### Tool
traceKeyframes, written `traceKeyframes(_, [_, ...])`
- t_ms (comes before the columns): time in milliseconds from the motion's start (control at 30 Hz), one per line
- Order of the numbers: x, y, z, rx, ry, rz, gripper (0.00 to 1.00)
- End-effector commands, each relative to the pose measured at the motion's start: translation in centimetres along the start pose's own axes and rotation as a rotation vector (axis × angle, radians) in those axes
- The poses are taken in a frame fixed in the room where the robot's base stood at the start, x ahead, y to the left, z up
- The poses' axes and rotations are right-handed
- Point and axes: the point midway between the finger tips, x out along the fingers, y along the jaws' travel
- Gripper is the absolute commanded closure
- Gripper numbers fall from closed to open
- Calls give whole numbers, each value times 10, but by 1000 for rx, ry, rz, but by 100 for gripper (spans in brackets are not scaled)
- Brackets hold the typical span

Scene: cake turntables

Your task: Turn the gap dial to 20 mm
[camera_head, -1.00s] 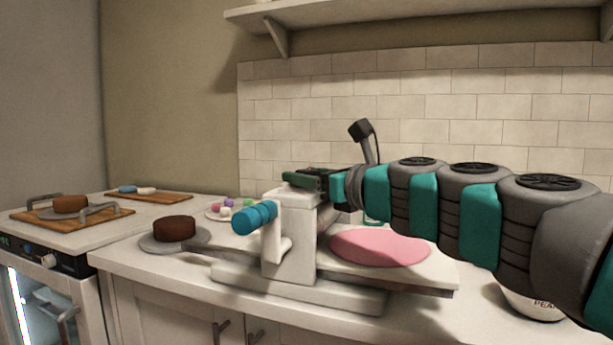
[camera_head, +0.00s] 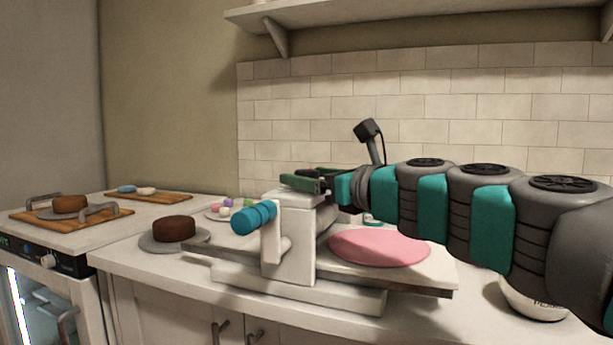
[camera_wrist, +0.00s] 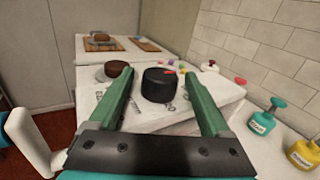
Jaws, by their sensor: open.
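The gap dial (camera_wrist: 159,86) is a black round knob with a small red mark, on the white top of the dough sheeter. In the wrist view it lies between the two green fingers of my open gripper (camera_wrist: 158,73). I cannot tell whether a finger touches it. Dark markings (camera_wrist: 101,95) show on the top around the dial, too small to read. In the head view my gripper (camera_head: 305,181) is over the top of the white sheeter (camera_head: 287,245), and the dial is not distinguishable there.
Pink dough (camera_head: 380,247) lies on the sheeter's right side. A blue-handled crank (camera_head: 254,217) sticks out in front. A brown cake (camera_head: 174,229) stands to the left. Teal (camera_wrist: 263,122) and yellow (camera_wrist: 305,152) pump bottles are on the right in the wrist view.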

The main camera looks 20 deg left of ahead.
Motion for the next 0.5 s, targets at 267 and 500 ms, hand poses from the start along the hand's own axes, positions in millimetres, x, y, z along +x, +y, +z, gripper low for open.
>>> traceKeyframes(267, [-44,0,1,0,-2,0,18])
traceKeyframes(500, [-66,0,1,-1,-2,-3,18])
